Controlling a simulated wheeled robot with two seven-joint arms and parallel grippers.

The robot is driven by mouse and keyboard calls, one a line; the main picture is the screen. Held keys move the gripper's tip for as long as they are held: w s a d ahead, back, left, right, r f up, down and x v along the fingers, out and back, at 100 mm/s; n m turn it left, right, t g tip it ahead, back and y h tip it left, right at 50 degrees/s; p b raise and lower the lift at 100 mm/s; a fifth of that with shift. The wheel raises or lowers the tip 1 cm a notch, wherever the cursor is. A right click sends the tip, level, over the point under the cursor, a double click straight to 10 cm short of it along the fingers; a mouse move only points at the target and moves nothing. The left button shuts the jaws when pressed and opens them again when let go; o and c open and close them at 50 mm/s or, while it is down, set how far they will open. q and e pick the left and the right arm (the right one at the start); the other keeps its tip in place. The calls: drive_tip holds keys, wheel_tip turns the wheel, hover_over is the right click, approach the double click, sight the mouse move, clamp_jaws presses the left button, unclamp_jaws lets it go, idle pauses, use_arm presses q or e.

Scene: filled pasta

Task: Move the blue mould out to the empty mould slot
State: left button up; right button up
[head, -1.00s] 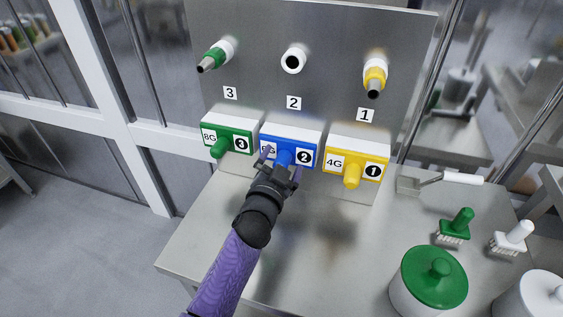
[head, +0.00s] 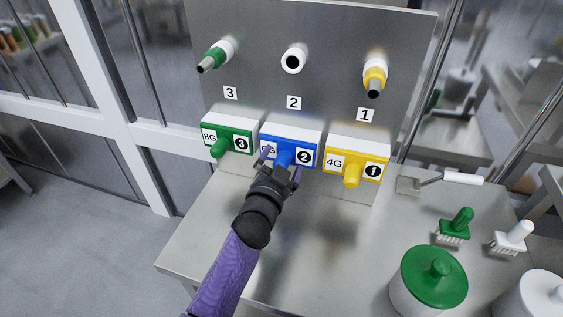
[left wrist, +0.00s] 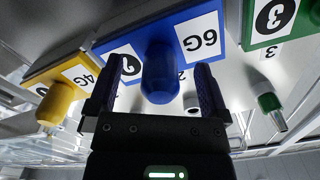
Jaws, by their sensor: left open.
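The blue mould (head: 306,142) sits in the middle of a row of three under the steel panel, with labels 2 and 6G and a blue knob on its front. In the left wrist view the blue mould (left wrist: 187,22) shows its knob (left wrist: 160,75) between my fingers. My left gripper (head: 282,160) is open, its fingers on either side of the knob; I cannot tell whether they touch it. The green mould (head: 236,132) with label 3 is to the left. The yellow mould (head: 340,146) with label 1 is to the right. My right gripper is not in view.
The panel (head: 262,75) holds a green-collared nozzle (head: 217,54), a bare white socket (head: 293,59) and a yellow-collared nozzle (head: 375,75). The table front is clear.

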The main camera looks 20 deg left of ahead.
use_arm(q)
drive_tip(key=s+p, duration=0.2)
drive_tip(key=s, duration=0.5)
drive_tip(key=shift+p, duration=0.35)
drive_tip(key=shift+a, duration=0.1)
drive_tip(key=s+p, duration=0.1)
drive_tip(key=s, duration=0.9)
drive_tip(key=shift+a, duration=0.2)
